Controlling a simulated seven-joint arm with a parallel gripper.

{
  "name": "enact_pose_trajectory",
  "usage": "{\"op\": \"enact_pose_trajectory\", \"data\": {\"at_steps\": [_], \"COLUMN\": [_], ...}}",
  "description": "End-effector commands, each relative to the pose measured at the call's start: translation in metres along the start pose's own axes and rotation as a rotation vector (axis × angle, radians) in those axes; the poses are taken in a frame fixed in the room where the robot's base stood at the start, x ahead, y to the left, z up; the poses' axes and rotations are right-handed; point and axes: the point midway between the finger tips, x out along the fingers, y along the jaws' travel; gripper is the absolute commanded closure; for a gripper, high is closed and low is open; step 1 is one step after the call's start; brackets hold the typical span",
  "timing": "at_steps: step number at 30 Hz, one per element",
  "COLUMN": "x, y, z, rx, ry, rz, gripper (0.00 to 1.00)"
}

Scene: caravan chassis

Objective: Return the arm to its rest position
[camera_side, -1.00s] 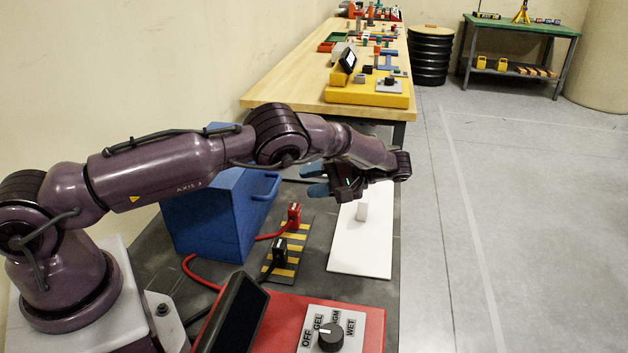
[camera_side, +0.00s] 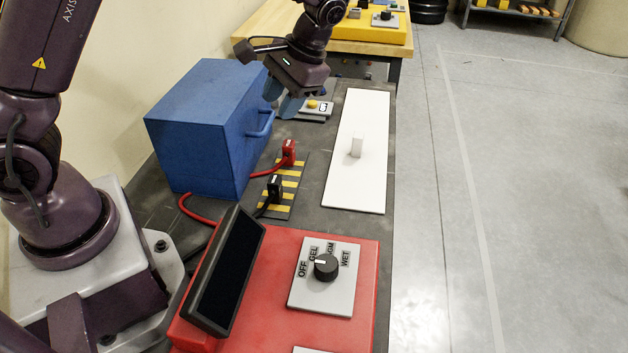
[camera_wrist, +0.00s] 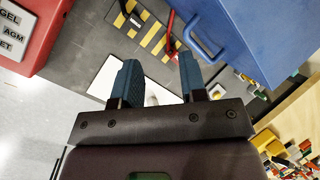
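My gripper (camera_side: 289,104) is in the upper middle of the side view, pointing down beside the front of the blue box, above the dark bench. In the wrist view my gripper (camera_wrist: 158,78) shows two blue fingers standing apart, with nothing held between them. The arm is bent, with its upper part raised at the left and its wrist hanging down at the top. The lower fingers are partly blurred against the blue box and the small panel in the side view.
The blue box (camera_side: 202,125) with a handle stands left of my gripper. Red (camera_side: 288,151) and black (camera_side: 274,188) clamps sit by a striped pad. A white board (camera_side: 345,185) holds a small white block (camera_side: 356,145). The red charger (camera_side: 270,325) is in front. Floor at right is clear.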

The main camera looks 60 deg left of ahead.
Motion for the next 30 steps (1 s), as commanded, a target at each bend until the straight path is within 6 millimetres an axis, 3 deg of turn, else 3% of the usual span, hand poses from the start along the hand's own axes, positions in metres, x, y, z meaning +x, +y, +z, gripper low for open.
{"op": "enact_pose_trajectory", "data": {"at_steps": [3, 9, 18, 24, 30], "x": [-0.025, -0.053, -0.069, -0.076, -0.089], "y": [0.0, 0.001, 0.0, -0.006, -0.013], "z": [0.035, 0.093, 0.173, 0.205, 0.212], "rx": [0.047, 0.109, 0.13, 0.105, 0.085], "ry": [0.113, 0.305, 0.593, 0.731, 0.805], "rz": [0.1, 0.218, 0.306, 0.315, 0.316], "gripper": [0.61, 0.61, 0.61, 0.61, 0.61]}}
